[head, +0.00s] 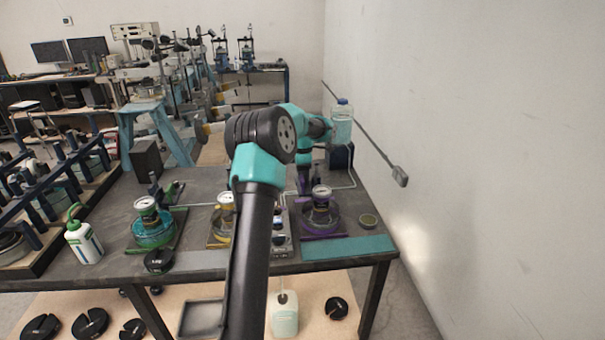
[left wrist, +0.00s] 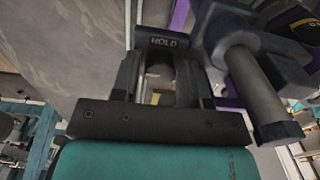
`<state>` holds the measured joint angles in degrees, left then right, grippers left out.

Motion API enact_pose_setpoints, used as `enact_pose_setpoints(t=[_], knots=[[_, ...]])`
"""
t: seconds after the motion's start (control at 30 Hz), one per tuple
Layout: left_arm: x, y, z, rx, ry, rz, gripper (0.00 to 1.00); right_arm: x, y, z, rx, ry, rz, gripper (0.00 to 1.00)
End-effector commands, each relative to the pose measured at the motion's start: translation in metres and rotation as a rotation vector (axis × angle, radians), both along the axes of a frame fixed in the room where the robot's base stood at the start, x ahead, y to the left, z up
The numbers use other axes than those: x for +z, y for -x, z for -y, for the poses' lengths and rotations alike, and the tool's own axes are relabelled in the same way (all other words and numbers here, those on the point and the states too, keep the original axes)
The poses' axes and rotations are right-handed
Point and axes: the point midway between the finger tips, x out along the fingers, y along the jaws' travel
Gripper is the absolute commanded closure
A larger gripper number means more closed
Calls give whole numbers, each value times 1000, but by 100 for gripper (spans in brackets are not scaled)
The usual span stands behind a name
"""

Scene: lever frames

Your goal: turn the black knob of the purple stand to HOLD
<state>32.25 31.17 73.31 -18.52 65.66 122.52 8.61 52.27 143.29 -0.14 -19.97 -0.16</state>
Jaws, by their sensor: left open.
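The purple stand (head: 320,215) is on the table, right of centre in the head view, with a round white dial on top. Purple parts of it (left wrist: 181,14) also show in the left wrist view. My left gripper (left wrist: 160,62) is open, and a black plate marked HOLD (left wrist: 163,42) shows just beyond its fingertips. To the right is a dark block with a grey rod (left wrist: 255,90); I cannot tell if it is the black knob. In the head view my left arm reaches above the stand and its fingertips are not clear. My right gripper is not in view.
A yellow stand (head: 221,222) and a teal stand (head: 153,230) are to the left. A white bottle (head: 84,242) stands at the left edge and a clear bottle (head: 342,122) at the back. A wall (head: 470,150) closes the right side.

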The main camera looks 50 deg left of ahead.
Motion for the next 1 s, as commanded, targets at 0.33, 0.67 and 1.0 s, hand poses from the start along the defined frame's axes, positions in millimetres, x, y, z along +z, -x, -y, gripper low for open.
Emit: enact_pose_setpoints(t=[0.33, 0.67, 1.0], knots=[[0, 0, 0, 0, 0, 0, 86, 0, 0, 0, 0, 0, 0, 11], [1, 0, 0, -15, 0, 0, 93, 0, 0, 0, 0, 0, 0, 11], [1, 0, 0, -149, -1, -1, 93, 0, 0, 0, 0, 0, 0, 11]])
